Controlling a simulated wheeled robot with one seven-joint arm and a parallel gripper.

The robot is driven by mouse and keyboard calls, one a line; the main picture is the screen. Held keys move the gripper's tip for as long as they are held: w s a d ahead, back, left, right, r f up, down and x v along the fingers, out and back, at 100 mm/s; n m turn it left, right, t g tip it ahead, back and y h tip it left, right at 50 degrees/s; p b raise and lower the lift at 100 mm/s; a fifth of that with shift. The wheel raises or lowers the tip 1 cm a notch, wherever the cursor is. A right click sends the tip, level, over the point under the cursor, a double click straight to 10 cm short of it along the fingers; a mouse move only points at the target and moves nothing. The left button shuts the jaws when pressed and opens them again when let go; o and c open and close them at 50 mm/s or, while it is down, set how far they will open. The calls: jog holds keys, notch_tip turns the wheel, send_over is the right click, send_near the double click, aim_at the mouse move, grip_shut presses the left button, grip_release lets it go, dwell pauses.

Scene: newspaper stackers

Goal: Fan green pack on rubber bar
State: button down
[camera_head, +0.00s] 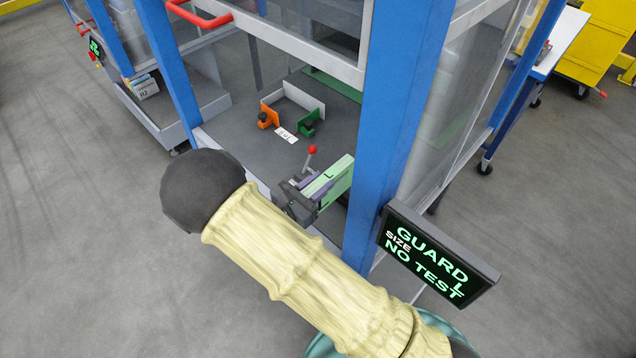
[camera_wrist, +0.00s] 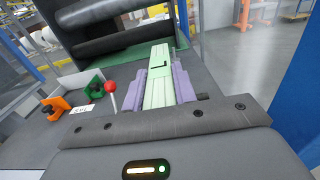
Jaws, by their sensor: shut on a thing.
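The green pack is a pale green block with a dark L-shaped mark (camera_head: 338,177). It also shows in the wrist view (camera_wrist: 158,93), pointing away from me. My gripper (camera_wrist: 161,84) is shut on it, with one purple finger pad against each side. In the head view my gripper (camera_head: 322,185) holds the pack inside the front opening of the blue-framed cell. Thick dark bars (camera_wrist: 120,38) cross the far side in the wrist view; I cannot tell whether one is the rubber bar. The pack's far end shows near them, without clear contact.
A red-knobbed lever (camera_head: 312,149) stands just beyond the gripper. An orange block (camera_head: 268,115), a green block (camera_head: 308,122) and a white label (camera_head: 286,134) are on the grey deck (camera_head: 235,130). A blue post (camera_head: 385,125) is close right. A sign (camera_head: 437,255) reads GUARD, SIZE L, NO TEST.

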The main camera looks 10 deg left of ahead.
aim_at(327, 180)
jog(key=shift+s+a+f, duration=0.1)
jog(key=shift+f, duration=0.35)
dwell(0.3)
jog(key=shift+f+b, duration=0.15)
jog(key=shift+b, duration=0.2)
jog(key=shift+d, duration=0.2)
jog(key=shift+w+d, duration=0.35)
jog(key=shift+w, duration=0.25)
jog(key=shift+w+d, duration=0.1)
jog(key=shift+w+d+p, duration=0.3)
jog(key=shift+w+d, duration=0.05)
jog(key=shift+w, duration=0.15)
jog(key=shift+w, duration=0.1)
dwell(0.3)
jog(key=shift+w+d, duration=0.45)
